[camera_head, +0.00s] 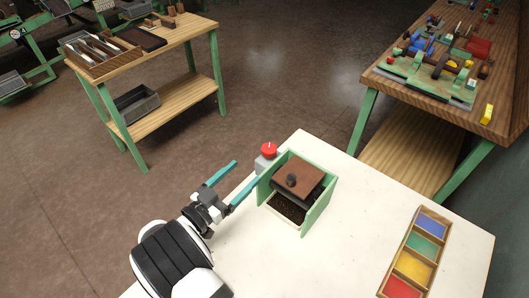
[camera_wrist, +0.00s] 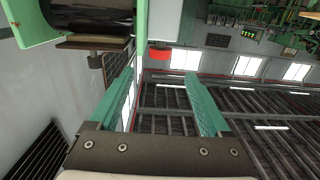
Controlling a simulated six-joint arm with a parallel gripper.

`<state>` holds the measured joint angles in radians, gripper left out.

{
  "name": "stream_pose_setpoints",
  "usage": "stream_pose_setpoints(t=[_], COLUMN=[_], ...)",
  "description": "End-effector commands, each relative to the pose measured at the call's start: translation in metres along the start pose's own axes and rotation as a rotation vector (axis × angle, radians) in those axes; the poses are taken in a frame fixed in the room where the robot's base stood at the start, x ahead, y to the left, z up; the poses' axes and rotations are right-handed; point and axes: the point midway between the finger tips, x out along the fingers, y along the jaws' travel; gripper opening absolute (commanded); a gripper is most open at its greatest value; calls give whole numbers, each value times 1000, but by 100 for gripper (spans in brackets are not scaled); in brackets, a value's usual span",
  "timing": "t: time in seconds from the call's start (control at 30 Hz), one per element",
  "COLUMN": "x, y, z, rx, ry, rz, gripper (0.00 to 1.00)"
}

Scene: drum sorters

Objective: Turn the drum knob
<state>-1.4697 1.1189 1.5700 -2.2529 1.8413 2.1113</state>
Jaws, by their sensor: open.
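The drum sorter (camera_head: 264,195) is a green-sided box on the white table, with a dark, soil-like floor showing at its open front. A brown plate (camera_head: 310,172) with a dark round knob (camera_head: 291,180) sits on top between its side walls. My gripper (camera_head: 246,172) is open and empty, to the left of the sorter and apart from the knob. In the wrist view, my two teal fingers are spread (camera_wrist: 160,75) with nothing between them. A green side panel (camera_wrist: 30,22) and the dark drum (camera_wrist: 90,18) show at the upper left there.
A red button (camera_head: 269,149) on a grey block stands behind the sorter, near my fingertips; it also shows in the wrist view (camera_wrist: 160,53). A wooden tray (camera_head: 423,244) with blue, green, yellow and red compartments lies at right. The table between sorter and tray is clear.

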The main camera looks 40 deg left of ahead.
Motion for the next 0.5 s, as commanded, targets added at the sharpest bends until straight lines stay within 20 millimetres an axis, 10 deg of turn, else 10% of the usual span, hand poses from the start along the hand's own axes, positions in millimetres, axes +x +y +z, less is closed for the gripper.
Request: stream_pose_setpoints(t=[0.5], x=[95], y=[0], z=[0], rx=[-2], ry=[1], rz=[1], gripper=[82])
